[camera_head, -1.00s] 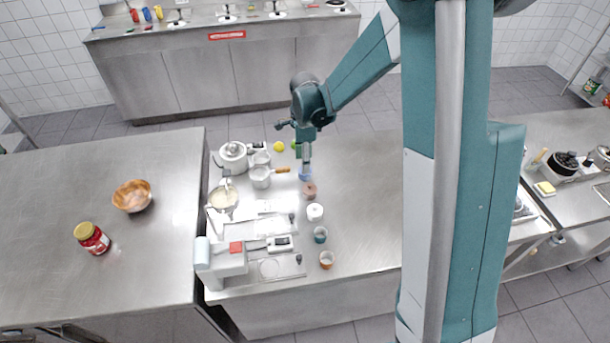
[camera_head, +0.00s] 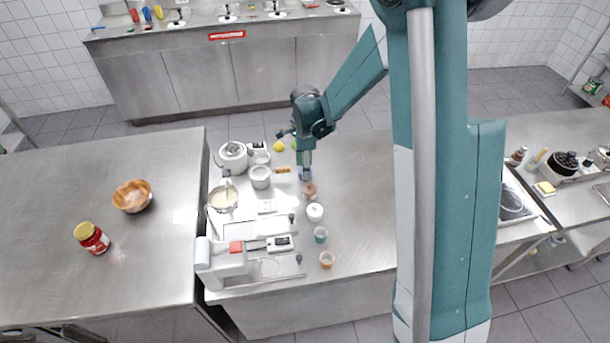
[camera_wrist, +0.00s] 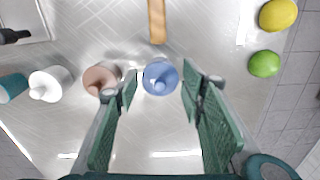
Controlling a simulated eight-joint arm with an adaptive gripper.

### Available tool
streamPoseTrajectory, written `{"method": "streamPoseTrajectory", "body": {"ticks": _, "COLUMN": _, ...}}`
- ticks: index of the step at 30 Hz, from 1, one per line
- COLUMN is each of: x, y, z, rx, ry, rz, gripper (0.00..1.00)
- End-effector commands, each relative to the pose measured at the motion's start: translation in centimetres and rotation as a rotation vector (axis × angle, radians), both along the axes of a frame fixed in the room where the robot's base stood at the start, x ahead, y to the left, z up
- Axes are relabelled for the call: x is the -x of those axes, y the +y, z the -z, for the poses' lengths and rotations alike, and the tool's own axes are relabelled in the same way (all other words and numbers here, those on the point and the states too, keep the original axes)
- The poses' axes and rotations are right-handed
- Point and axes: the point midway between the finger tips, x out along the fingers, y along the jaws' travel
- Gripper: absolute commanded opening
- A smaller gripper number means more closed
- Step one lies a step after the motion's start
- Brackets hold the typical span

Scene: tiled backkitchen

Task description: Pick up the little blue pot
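The little blue pot (camera_wrist: 160,77) stands on the metal table, and in the wrist view it sits just beyond and between my two open fingertips. In the head view the blue pot (camera_head: 305,174) shows only partly, under my gripper (camera_head: 304,160). In the wrist view my gripper (camera_wrist: 160,85) is open, with a green padded finger on either side and nothing held. The left finger is close to a brown pot (camera_wrist: 101,78) beside the blue one.
A white pot (camera_wrist: 50,83) and a teal pot (camera_wrist: 12,88) stand further left. A lime (camera_wrist: 265,64) and a lemon (camera_wrist: 278,14) lie to the right. A wooden handle (camera_wrist: 157,22) lies ahead. Bare metal lies right of the pots in the head view.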

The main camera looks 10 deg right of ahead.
Motion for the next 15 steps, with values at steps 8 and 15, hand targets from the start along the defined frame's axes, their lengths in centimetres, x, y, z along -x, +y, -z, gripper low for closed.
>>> {"method": "streamPoseTrajectory", "body": {"ticks": 8, "x": 0.0, "y": 0.0, "z": 0.0, "rx": 0.0, "ry": 0.0, "rz": 0.0, "gripper": 0.1}}
{"method": "streamPoseTrajectory", "body": {"ticks": 15, "x": 0.0, "y": 0.0, "z": -0.03, "rx": 0.0, "ry": 0.0, "rz": 0.0, "gripper": 0.1}}
